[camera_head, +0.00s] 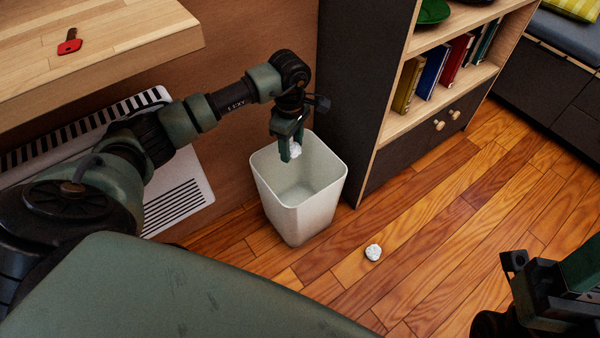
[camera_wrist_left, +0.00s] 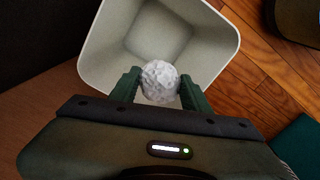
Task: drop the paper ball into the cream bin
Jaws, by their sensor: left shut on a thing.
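The cream bin (camera_head: 322,205) stands upright on the wooden floor, its top open. A second white paper ball (camera_head: 373,252) lies on the floor to the right of the bin. My right gripper (camera_head: 512,285) shows partly at the lower right; its fingertips are unclear.
A dark cabinet with a bookshelf (camera_head: 405,112) stands directly behind and right of the bin. A white striped vent panel (camera_head: 185,180) is left of the bin. Floor at right is open.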

